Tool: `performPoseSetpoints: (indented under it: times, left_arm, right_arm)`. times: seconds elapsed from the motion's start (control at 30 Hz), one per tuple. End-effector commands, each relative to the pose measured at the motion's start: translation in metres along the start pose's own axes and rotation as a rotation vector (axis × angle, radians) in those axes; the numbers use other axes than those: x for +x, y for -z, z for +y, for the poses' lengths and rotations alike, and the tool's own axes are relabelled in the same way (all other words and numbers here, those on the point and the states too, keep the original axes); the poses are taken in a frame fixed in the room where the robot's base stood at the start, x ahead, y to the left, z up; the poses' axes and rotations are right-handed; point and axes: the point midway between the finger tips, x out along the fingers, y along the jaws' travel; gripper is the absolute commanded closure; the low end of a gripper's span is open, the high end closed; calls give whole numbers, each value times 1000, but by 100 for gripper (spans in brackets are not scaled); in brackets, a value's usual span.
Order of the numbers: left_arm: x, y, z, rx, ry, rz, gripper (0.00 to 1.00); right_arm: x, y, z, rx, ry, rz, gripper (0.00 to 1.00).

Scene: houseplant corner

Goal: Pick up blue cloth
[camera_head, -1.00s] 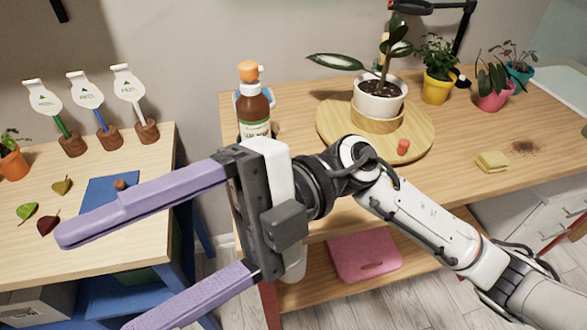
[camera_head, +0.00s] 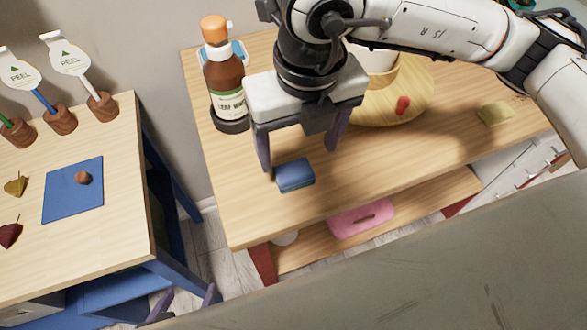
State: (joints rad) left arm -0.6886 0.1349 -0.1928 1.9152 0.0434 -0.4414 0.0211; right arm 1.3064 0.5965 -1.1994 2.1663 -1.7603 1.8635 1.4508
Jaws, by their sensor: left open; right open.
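The blue cloth (camera_head: 295,175) is a small folded bundle on the right-hand wooden table, near its front left part. My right gripper (camera_head: 302,154) points down just behind and above it, with purple fingers apart on either side and nothing between them. I cannot tell whether a finger touches the cloth. Only the purple fingertips of my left gripper (camera_head: 186,302) show at the bottom, apart and empty, in front of the gap between the tables.
A brown bottle (camera_head: 225,85) stands close left of my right gripper. A round wooden board (camera_head: 412,108) with a white pot (camera_head: 375,62) is behind, partly hidden by my arm. A yellow sponge (camera_head: 495,114) lies right. A blue mat (camera_head: 60,207) lies on the left table.

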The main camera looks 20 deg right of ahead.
Motion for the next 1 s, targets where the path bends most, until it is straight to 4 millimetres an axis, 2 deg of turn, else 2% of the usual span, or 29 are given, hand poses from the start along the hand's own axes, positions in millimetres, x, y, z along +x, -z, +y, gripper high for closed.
performPoseSetpoints:
  times: [0.13,0.4,0.67,0.7,0.9,1.0]
  left_arm:
    - [-2,2,0,-1,0,-1,31]
    - [-6,5,0,-2,1,1,31]
    - [-5,4,0,-2,2,1,31]
    - [-5,4,0,-2,2,1,31]
    - [-5,5,-1,-2,3,0,31]
    - [-5,5,-1,-2,3,1,31]
  right_arm:
    - [13,2,2,-2,0,4,27]
    - [50,4,5,-2,-2,4,27]
    - [54,4,6,-3,-3,1,27]
    - [54,4,6,-3,-2,1,28]
    - [54,4,6,-3,-3,1,62]
    - [54,4,6,-3,-3,1,74]
